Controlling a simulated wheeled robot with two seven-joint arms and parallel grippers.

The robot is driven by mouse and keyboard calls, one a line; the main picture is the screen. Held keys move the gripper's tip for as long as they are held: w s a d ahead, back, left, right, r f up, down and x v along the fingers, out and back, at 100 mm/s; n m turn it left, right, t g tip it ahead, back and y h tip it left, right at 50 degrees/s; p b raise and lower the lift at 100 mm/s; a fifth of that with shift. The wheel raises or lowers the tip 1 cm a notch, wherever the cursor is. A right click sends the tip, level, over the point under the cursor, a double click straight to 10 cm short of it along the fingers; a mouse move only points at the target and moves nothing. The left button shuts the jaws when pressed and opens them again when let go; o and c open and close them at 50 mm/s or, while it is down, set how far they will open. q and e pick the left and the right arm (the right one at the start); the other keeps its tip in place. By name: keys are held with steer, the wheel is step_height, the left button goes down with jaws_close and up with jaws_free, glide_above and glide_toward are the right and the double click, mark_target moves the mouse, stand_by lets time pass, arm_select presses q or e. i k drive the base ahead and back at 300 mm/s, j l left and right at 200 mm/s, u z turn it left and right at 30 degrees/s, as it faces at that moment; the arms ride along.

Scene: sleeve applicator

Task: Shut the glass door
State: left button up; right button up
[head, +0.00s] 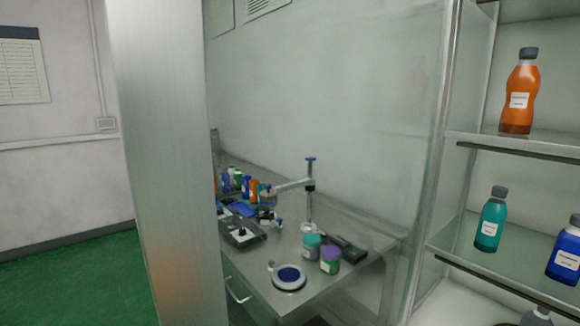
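The glass door (345,130) appears as a clear pane. It stands open, swung out from the shelf cabinet (440,165) on the right toward me. A wide brushed-metal upright (165,165) at the left of the pane looks like its near edge frame. No handle can be made out. The cabinet's shelves are exposed at the right. Neither of my grippers is in view.
An orange bottle (520,95), a teal bottle (491,222) and a blue bottle (567,252) stand on the cabinet shelves. Through the pane shows a metal bench (345,225) with jars and lab tools. Green floor (75,275) is clear at left.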

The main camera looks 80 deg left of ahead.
mark_target(157, 48)
steer(key=k+j+u, duration=0.1)
steer(key=u, duration=0.4)
steer(key=j+u, duration=0.1)
steer(key=u, duration=0.35)
steer(key=k+j+u, duration=0.15)
steer(key=u, duration=0.35)
steer(key=j+u, duration=0.15)
steer(key=u, duration=0.35)
steer(key=j+u, duration=0.2)
steer(key=j, duration=0.25)
steer(key=i+j+z, duration=0.1)
steer(key=z, duration=0.35)
steer(key=i+j+z, duration=0.1)
steer(key=j+z, duration=0.2)
steer(key=z, duration=0.15)
steer(key=j+z, duration=0.2)
steer(key=z, duration=0.25)
steer(key=j+z, duration=0.25)
steer(key=i+j+z, duration=0.1)
steer(key=j+z, duration=0.15)
